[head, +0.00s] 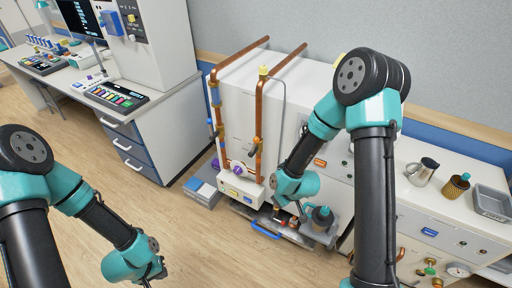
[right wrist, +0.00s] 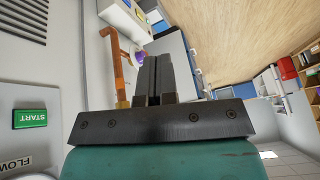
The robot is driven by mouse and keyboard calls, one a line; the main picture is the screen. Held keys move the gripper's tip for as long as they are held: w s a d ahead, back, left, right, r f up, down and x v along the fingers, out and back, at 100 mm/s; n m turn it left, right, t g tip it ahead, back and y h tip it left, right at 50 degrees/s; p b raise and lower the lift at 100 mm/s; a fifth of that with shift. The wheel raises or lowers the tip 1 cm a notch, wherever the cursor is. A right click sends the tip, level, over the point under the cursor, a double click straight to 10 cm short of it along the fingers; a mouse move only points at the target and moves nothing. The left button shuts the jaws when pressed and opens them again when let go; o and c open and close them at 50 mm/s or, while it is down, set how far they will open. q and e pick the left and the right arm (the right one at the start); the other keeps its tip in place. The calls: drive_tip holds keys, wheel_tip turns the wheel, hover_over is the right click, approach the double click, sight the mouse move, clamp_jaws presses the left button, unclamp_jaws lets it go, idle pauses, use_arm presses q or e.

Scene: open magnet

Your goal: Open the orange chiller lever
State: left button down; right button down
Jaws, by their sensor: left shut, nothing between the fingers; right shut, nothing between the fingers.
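I cannot clearly pick out an orange lever. Copper-orange pipes (head: 259,115) run up the front of a white cabinet in the head view. A copper-orange pipe piece (right wrist: 118,62) also shows just left of my fingers in the right wrist view. My right gripper (right wrist: 153,78) is shut and empty, its fingers pointing towards the pipes; whether it touches them I cannot tell. In the head view its teal wrist is in front of the cabinet and its fingertips are hard to make out. My left gripper (head: 152,281) is shut and empty, low over the wooden floor, well away from the pipes.
A white cabinet (head: 236,82) stands behind the pipes. A cream box (head: 240,188) with small buttons sits at their foot. A blue handle (head: 265,230) is low in front. A green START button (right wrist: 30,118) is at the left. The floor (head: 200,240) between my arms is clear.

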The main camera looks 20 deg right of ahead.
sight(255, 145)
drive_tip(key=w+r+n+t, duration=0.3)
drive_tip(key=w+r+n, duration=0.5)
drive_tip(key=w+r, duration=0.3)
wheel_tip(255, 145, up, 4)
drive_tip(key=shift+w+a+f+n+t, duration=0.15)
drive_tip(key=shift+f+n+t, duration=0.1)
drive_tip(key=shift+n+t, duration=0.05)
drive_tip(key=w+a+f, duration=0.2)
drive_tip(key=w+f, duration=0.5)
drive_tip(key=w, duration=0.2)
drive_tip(key=shift+w, duration=0.4)
drive_tip(key=shift+d, duration=0.1)
